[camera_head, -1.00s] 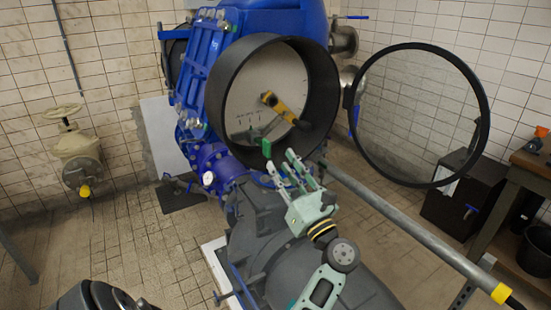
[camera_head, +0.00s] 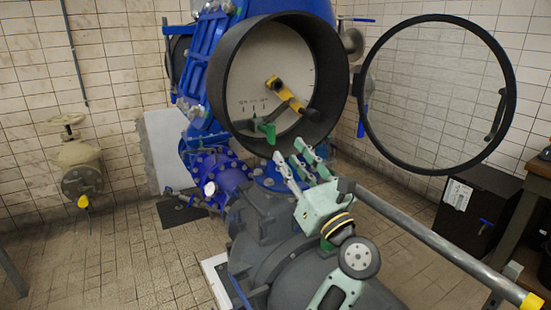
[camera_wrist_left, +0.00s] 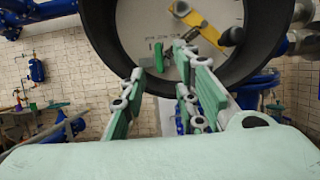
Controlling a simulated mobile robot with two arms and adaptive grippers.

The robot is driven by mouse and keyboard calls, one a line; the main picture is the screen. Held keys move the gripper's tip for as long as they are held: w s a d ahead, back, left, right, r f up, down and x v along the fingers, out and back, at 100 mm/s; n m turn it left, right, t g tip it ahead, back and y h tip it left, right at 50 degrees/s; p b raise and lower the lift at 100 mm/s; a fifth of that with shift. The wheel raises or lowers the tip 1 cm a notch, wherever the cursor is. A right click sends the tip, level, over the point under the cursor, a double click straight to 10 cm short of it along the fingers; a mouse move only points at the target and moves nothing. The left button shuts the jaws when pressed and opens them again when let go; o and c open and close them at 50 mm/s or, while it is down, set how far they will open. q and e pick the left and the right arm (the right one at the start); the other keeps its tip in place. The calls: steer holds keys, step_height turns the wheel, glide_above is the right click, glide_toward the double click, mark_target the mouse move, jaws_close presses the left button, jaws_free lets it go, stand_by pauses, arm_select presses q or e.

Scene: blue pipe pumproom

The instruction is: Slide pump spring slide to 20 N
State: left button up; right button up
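The pump's round white dial (camera_head: 300,62) sits inside a deep black housing, with small scale marks low on its face. A green slide piece (camera_head: 267,129) stands at the lower part of the dial; it also shows in the wrist view (camera_wrist_left: 158,57). A yellow lever (camera_head: 290,96) with a dark knob slants across the dial. My left gripper (camera_head: 298,158) is just below the housing's lower rim, fingers pointing up. In the wrist view its fingers (camera_wrist_left: 162,68) are apart, empty, with the slide seen between them. The slide's exact reading is too small to tell. My right gripper is out of view.
The round glass cover (camera_head: 415,100) hangs open to the right of the housing. A grey pipe (camera_head: 440,245) runs diagonally at lower right. A dark cabinet (camera_head: 480,210) stands at right.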

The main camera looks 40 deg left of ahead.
mark_target(274, 137)
arm_select(q)
steer(key=p+x, duration=0.3)
steer(key=x, duration=0.4)
steer(key=shift+s+d+r, duration=0.1)
steer(key=shift+a+r, duration=0.1)
steer(key=shift+a, duration=0.3)
jaws_close()
